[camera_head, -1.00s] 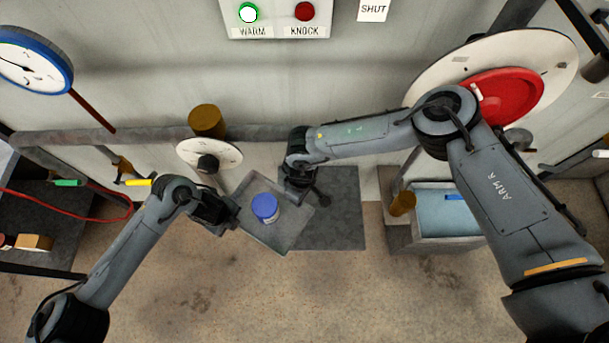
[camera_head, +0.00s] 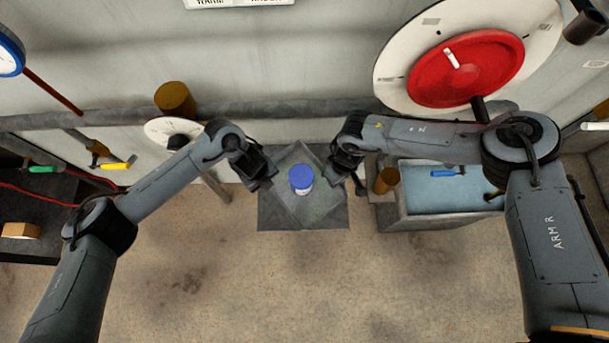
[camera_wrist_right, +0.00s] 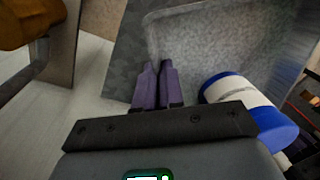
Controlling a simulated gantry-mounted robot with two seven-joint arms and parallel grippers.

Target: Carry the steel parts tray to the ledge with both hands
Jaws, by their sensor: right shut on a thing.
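The steel parts tray (camera_head: 303,211) is a grey, shallow square, turned cornerwise, and carries a jar with a blue lid (camera_head: 301,179). It overlaps a dark grey flat slab (camera_head: 268,215), perhaps the ledge; contact between them cannot be told. My right gripper (camera_head: 338,176) is at the tray's right side. In the right wrist view its purple fingers (camera_wrist_right: 157,88) are shut on the tray wall (camera_wrist_right: 137,52), with the white-and-blue jar (camera_wrist_right: 240,92) to their right. My left gripper (camera_head: 266,182) is at the tray's left side; its fingertips are hidden.
A grey rail (camera_head: 280,110) runs along the wall behind. A white dial (camera_head: 172,131) is at left. The floor in front is clear.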

